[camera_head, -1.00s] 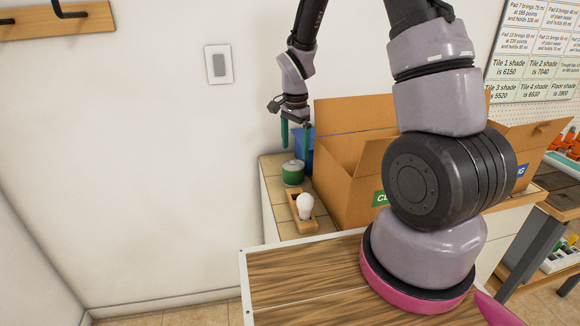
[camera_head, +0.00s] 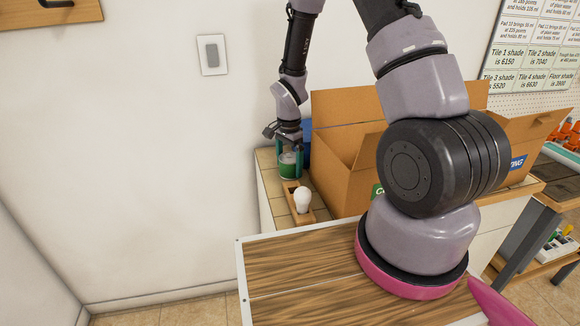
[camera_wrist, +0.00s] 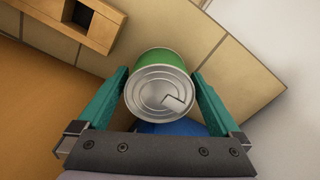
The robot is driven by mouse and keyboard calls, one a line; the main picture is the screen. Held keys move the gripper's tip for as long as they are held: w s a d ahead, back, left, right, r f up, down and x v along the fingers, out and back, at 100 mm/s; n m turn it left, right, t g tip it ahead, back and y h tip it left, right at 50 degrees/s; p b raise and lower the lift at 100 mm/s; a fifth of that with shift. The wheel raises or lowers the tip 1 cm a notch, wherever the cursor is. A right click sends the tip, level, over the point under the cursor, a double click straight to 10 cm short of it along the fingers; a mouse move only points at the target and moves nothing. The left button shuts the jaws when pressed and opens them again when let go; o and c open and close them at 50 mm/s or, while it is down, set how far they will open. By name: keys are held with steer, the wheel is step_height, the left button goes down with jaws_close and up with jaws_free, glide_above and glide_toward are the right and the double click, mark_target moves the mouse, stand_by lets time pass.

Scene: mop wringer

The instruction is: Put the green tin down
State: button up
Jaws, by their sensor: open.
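The green tin (camera_head: 288,166) stands upright on the tiled counter, near its wall side. In the wrist view the tin (camera_wrist: 162,84) shows its silver ring-pull lid and a strip of green side. My gripper (camera_head: 288,158) is lowered around the tin. Its two teal fingers (camera_wrist: 160,92) are open, one on each side of the tin. A narrow gap shows at the right finger; the left finger is very close to the tin, and I cannot tell whether it touches.
A wooden holder (camera_head: 318,211) with a white bulb (camera_head: 302,199) stands in front of the tin. A large cardboard box (camera_head: 340,175) is to the right. A blue object (camera_wrist: 172,129) sits close by the tin. The wooden tabletop (camera_head: 290,270) in front is clear.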

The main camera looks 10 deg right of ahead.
steer(key=shift+f, duration=0.35)
steer(key=c, duration=1.5)
steer(key=shift+s+r, duration=0.1)
